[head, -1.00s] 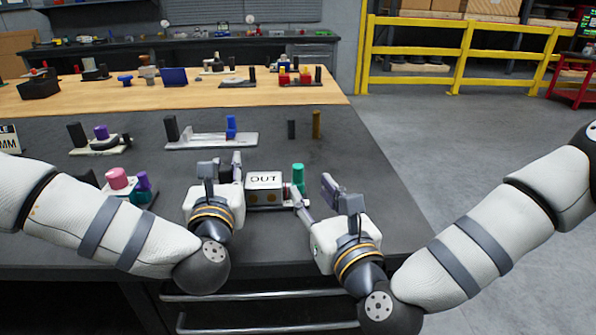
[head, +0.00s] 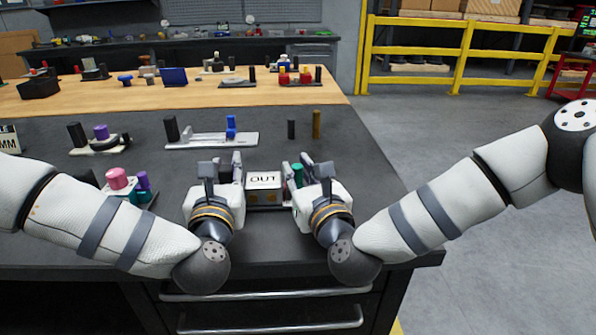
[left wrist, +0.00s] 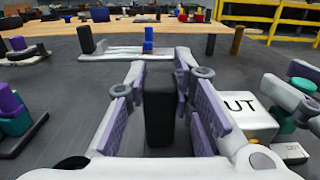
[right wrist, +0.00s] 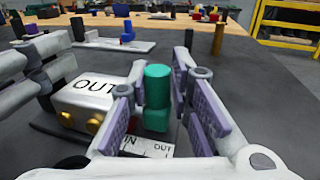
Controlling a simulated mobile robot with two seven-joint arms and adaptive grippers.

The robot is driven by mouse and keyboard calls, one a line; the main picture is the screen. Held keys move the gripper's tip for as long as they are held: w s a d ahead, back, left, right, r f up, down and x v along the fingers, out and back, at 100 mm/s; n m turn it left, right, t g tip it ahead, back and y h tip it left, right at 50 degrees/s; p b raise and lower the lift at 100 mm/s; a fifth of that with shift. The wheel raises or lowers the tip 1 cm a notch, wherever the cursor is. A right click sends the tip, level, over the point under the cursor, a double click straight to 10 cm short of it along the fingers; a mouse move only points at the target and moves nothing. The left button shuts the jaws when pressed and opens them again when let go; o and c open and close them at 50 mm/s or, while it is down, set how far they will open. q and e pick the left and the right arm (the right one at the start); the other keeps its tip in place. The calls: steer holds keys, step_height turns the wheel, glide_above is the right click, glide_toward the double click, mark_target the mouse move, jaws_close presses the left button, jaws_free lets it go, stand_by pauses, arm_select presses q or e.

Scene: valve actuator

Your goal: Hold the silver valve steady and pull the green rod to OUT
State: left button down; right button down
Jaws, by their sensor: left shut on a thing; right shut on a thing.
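The silver valve (head: 264,181) is a box on the front of the dark table with an OUT label on top; the right wrist view shows it with brass knobs (right wrist: 92,120). My left gripper (head: 222,168) is at its left, shut on a black post (left wrist: 160,108). The green rod (right wrist: 157,98) stands upright at the valve's right, behind a white strip (right wrist: 150,146) marked IN and OUT. My right gripper (head: 306,168) is shut on the green rod, its fingers on either side. The rod's foot is partly hidden by the fingers.
A pink and purple knob fixture (head: 118,180) stands left of my left gripper. Behind are a plate with a blue block (head: 231,127) and black and brown posts (head: 316,124). The tabletop right of my right gripper is clear up to its edge.

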arm_select(q)
steer(key=shift+f, duration=0.3)
arm_select(e)
steer(key=shift+d+f, duration=0.15)
steer(key=shift+d, duration=2)
steer(key=c, duration=1.5)
jaws_free()
steer(key=v, duration=1.2)
steer(key=shift+s+d, duration=0.1)
arm_select(q)
steer(key=c, duration=1.3)
jaws_free()
steer(key=shift+a, duration=0.1)
steer(key=shift+r, duration=0.15)
